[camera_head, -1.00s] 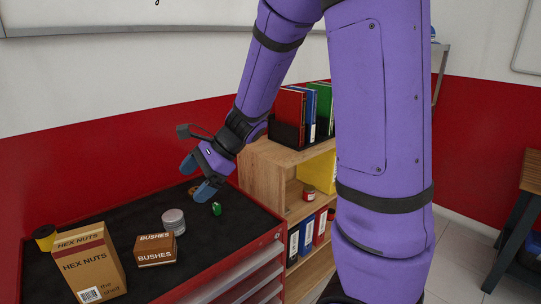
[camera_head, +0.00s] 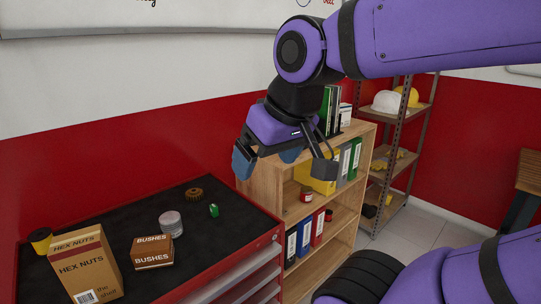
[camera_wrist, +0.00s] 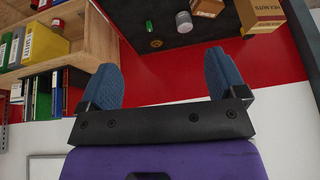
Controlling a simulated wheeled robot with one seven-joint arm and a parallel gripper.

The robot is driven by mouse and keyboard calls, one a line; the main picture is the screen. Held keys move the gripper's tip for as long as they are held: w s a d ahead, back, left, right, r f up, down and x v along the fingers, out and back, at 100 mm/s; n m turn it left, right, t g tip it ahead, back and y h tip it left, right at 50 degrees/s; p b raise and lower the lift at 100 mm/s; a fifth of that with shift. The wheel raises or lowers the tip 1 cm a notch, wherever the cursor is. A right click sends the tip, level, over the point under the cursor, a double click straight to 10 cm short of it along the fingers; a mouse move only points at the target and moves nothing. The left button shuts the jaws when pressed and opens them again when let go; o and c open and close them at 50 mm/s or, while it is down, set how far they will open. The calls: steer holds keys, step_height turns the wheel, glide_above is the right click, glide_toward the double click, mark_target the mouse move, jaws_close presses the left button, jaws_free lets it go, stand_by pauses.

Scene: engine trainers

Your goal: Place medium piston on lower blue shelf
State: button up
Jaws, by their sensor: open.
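A short grey ribbed cylinder (camera_head: 171,223), which may be the piston, stands on the black-topped red cabinet (camera_head: 225,218). It also shows in the wrist view (camera_wrist: 184,21). My gripper (camera_head: 267,160) is open and empty, with its blue fingers (camera_wrist: 161,75) spread wide. It hangs high, to the right of and well above the cylinder, in front of the wall near the wooden bookcase's left end. No blue shelf can be made out in these frames.
A bushes box (camera_head: 153,252), hex nuts box (camera_head: 88,268), brown gear (camera_head: 194,194) and small green part (camera_head: 214,211) are on the cabinet top. A wooden bookcase (camera_head: 347,133) with binders and a red can (camera_head: 306,195) stands right; a metal rack (camera_head: 415,116) is behind it.

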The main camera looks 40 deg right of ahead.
steer(key=shift+o, duration=0.4)
steer(key=shift+s+d+r, duration=0.15)
steer(key=shift+s, duration=0.1)
steer(key=w+a+f+m+g+y, duration=0.4)
steer(key=w+a+f+m+y, duration=0.1)
steer(key=w+f, duration=0.15)
steer(key=m+t+y, duration=0.3)
steer(key=m+y, duration=0.3)
steer(key=m, duration=0.6)
glide_toward(171, 223)
steer(key=s+a+r, duration=0.5)
steer(key=s+r, duration=0.2)
steer(key=r, duration=0.1)
steer(key=w+d+f+m+t, duration=0.1)
steer(key=w+f+m, duration=0.1)
steer(key=f+m, duration=0.1)
steer(key=w+d+f+m+t, duration=0.2)
steer(key=f, duration=0.2)
steer(key=w+d+f+m+t+h, duration=0.1)
steer(key=w+d+f+m, duration=0.1)
steer(key=w+f+m, duration=0.1)
steer(key=shift+f+m, duration=0.3)
steer(key=shift+f, duration=0.05)
steer(key=x, duration=0.5)
steer(key=shift+w+a, duration=0.1)
steer(key=shift+w, duration=0.05)
steer(key=shift+f+x, duration=0.2)
steer(key=shift+x, duration=2.45)
steer(key=shift+t, duration=0.3)
steer(key=c, duration=1.3)
